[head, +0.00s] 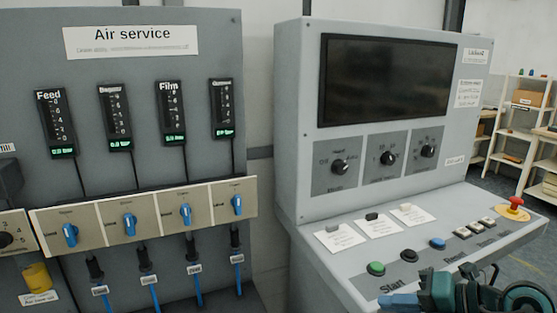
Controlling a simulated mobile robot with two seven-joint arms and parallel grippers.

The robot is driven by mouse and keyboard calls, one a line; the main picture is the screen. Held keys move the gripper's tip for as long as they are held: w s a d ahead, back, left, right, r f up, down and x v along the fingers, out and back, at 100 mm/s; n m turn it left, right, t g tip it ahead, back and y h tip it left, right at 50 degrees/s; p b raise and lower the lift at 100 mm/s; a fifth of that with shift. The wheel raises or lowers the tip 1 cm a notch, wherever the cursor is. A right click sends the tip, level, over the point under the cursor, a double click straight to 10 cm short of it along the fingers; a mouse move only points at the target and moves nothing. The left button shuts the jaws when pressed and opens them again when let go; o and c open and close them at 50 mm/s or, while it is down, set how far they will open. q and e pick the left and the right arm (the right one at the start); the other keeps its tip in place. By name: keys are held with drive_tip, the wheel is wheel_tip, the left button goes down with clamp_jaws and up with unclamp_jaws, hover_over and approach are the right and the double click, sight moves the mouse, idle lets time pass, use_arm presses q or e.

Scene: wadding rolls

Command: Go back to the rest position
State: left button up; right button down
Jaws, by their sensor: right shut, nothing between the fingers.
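My right gripper (393,302) comes in at the bottom right edge, its dark green and black body partly cut off by the frame. Its blue fingers point left and are shut with nothing between them. They are low in the view, in front of the console's sloping desk, just below the green Start button (376,268). I cannot tell how far they are from the panel. My left gripper is not in view.
The grey console (290,120) has a dark screen (385,80), knobs, a blue button (438,243) and a red emergency knob (515,203). The Air service panel (225,50) with blue valves stands left. Shelves (520,125) stand behind at right, with open floor before them.

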drive_tip(key=s+a+m+t+y+p, duration=0.2)
drive_tip(key=s+a+m+t+y, duration=0.15)
drive_tip(key=a+m+t, duration=0.4)
drive_tip(key=s+d+f+m+g+h+p, duration=0.1)
drive_tip(key=s+f+m+g+h, duration=0.1)
drive_tip(key=s+f+m+h, duration=0.3)
drive_tip(key=s+f+m+g+h+p, duration=0.1)
drive_tip(key=s+f+m+h, duration=0.4)
drive_tip(key=f+m, duration=0.9)
drive_tip(key=shift+s+d+m+g, duration=0.35)
drive_tip(key=shift+s+m, duration=0.65)
drive_tip(key=shift+m, duration=0.25)
drive_tip(key=shift+h, duration=0.25)
